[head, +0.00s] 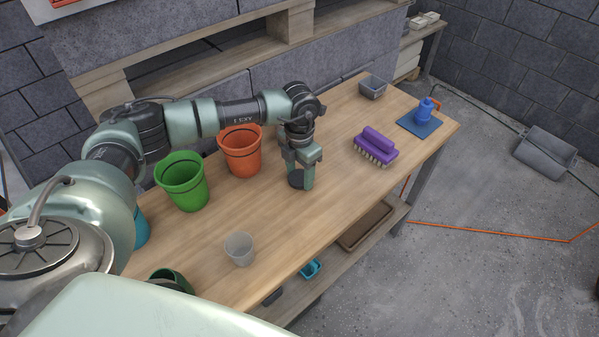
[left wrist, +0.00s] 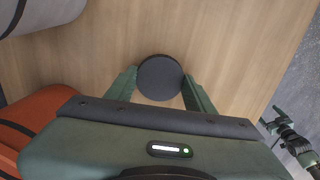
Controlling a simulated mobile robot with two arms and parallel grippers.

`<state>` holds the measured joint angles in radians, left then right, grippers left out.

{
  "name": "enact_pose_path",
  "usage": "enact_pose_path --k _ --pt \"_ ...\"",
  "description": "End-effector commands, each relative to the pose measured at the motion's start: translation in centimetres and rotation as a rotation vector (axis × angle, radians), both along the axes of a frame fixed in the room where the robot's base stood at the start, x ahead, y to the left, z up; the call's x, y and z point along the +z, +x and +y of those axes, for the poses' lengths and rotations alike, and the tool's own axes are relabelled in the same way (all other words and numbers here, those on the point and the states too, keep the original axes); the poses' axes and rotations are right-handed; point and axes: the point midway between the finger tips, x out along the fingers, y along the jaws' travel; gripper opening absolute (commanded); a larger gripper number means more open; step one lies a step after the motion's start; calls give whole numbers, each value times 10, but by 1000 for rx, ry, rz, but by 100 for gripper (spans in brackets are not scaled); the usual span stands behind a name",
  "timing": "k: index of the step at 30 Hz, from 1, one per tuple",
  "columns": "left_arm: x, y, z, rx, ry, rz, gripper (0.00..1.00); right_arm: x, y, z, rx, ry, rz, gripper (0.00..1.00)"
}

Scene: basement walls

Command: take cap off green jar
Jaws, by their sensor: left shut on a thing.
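My left gripper (head: 302,176) points down over the middle of the table, its fingers shut on a round dark cap (head: 295,179). In the left wrist view the cap (left wrist: 160,77) sits as a flat black disc between the two green fingers (left wrist: 160,88). I cannot tell whether it touches the tabletop. A dark green round vessel (head: 170,278), which looks like the green jar, stands at the near left edge, partly hidden by my arm. At the right of the left wrist view is a small dark and pale-green arm part, apparently my right gripper (left wrist: 287,135); its jaw opening is unclear.
A green bucket (head: 183,183) and an orange bucket (head: 240,152) stand left of the gripper. A grey cup (head: 240,250) stands nearer. A purple brush (head: 375,146), grey bin (head: 372,88) and blue thing on a mat (head: 420,125) lie to the right. Table between cup and brush is clear.

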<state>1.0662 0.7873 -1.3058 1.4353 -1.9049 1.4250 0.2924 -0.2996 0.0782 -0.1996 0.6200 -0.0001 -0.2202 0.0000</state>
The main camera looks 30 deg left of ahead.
Motion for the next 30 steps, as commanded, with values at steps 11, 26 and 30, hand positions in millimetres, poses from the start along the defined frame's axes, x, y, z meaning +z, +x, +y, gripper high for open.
enact_pose_path --k 11,26,30 --pt "-3 0 0 0 0 0 75 -2 -1 0 0 0 1 87" --pt "59 2 0 0 -1 -6 75 -10 -1 0 1 0 1 87" --pt "88 1 0 0 -2 -5 75 -13 -1 -1 1 0 1 87"
